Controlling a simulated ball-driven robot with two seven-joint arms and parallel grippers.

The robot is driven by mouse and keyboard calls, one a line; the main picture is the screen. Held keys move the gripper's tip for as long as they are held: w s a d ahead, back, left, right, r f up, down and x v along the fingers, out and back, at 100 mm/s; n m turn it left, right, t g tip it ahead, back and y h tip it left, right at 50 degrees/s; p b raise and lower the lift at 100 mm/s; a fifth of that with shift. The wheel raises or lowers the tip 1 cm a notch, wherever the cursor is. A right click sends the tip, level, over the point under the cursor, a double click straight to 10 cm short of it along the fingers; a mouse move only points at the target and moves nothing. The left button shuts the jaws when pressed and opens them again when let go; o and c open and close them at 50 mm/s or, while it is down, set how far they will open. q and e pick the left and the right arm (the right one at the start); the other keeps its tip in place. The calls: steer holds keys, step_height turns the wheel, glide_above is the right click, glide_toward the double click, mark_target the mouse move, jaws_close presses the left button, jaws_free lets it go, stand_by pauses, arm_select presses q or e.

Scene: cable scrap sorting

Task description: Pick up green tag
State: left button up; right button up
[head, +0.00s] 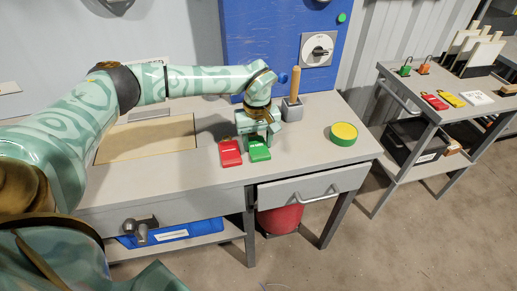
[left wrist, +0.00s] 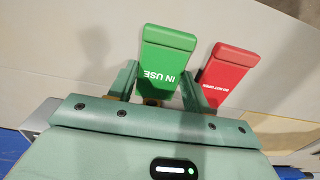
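The green tag (head: 258,151) lies on the workbench, beside the red tag (head: 230,153) on its left. In the left wrist view the green tag (left wrist: 165,62), with white "IN USE" lettering, lies between my left gripper's fingers (left wrist: 158,88). In the head view my left gripper (head: 258,135) points down over the tag's far end. Its fingers are apart, one on each side of the tag; I cannot tell whether they touch it. The tag's far end is partly hidden by the gripper. My right gripper is not in view.
The red tag (left wrist: 228,70) is close beside one finger in the left wrist view. A grey block with a wooden handle (head: 292,108) stands just right of the gripper. A yellow-topped green disc (head: 343,134) lies farther right. A second bench (head: 450,115) holds padlocks and tags.

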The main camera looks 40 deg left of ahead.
mark_target(257, 147)
arm_select(q)
steer(key=shift+c, duration=0.9)
